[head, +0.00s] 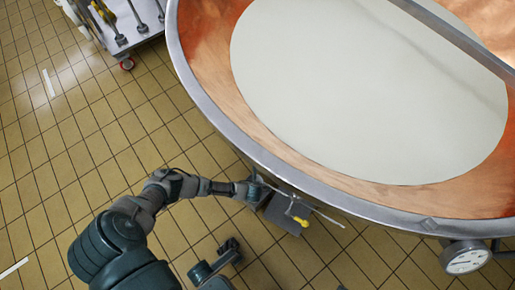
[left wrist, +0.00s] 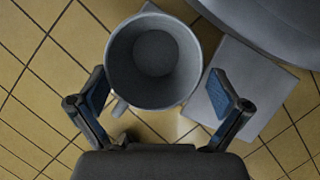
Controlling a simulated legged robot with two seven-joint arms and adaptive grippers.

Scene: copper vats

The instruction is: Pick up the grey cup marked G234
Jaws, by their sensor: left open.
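In the left wrist view a grey cup (left wrist: 153,55) stands with its open mouth toward the camera and looks empty. Its small handle (left wrist: 120,106) points toward the lower left. No marking G234 can be read. My left gripper (left wrist: 158,92) is open, its blue-padded fingers apart on either side of the cup's near part; contact cannot be told. In the head view my left gripper (head: 250,190) is beside the vat's outer rim, and the cup cannot be made out there. My right gripper cannot be identified in either view.
A large copper vat (head: 210,60) with pale liquid fills the upper right. A grey plate (left wrist: 252,75) lies beside the cup, below the vat wall. A yellow-handled fitting (head: 298,218) and a round gauge (head: 466,257) sit by the rim.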

